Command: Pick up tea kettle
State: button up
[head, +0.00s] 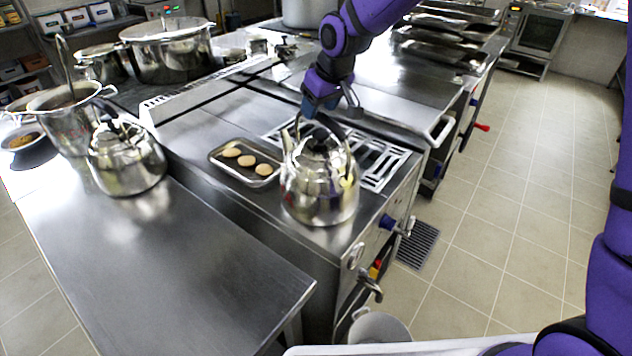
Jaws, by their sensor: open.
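A shiny steel tea kettle (320,186) stands upright on the near corner of the steel stove counter, its dark handle arched over the lid. A second, similar steel kettle (126,160) stands on the lower steel table at the left. My gripper (330,108) comes down from above and is open, just above and behind the top of the kettle on the stove counter. Its fingers point down close to the handle; I cannot tell whether they touch it. Nothing shows between the fingers.
A small tray (217,154) with 3 round pale pieces lies left of the nearer kettle, and a slotted grate (385,165) is behind it. Large pots (168,52) stand at the back left. The steel table (190,255) is bare in front. Tiled floor is open at the right.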

jog(key=x, duration=0.3)
jog(key=shift+w+a+f, duration=0.1)
jog(key=shift+f, duration=0.2)
jog(key=shift+c, duration=0.4)
grip_shut()
jog(key=shift+r, duration=0.1)
dwell(0.7)
